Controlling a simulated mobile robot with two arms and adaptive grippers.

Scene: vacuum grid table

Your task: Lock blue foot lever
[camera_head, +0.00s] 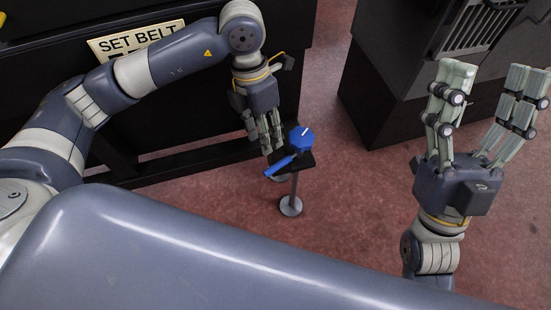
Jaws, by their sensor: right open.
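The blue foot lever (281,164) sticks out to the lower left from a small black bracket beside a blue knob (302,138) with a white mark. A metal levelling foot (291,204) stands on the floor below it. My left gripper (267,147) points down just above and left of the lever and knob. Its fingers look close together, and I cannot tell whether they touch the lever. My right gripper (487,84) is open, empty and raised at the right, far from the lever.
A dark cabinet (385,85) stands at the upper right. The reddish floor (350,205) around the foot is clear.

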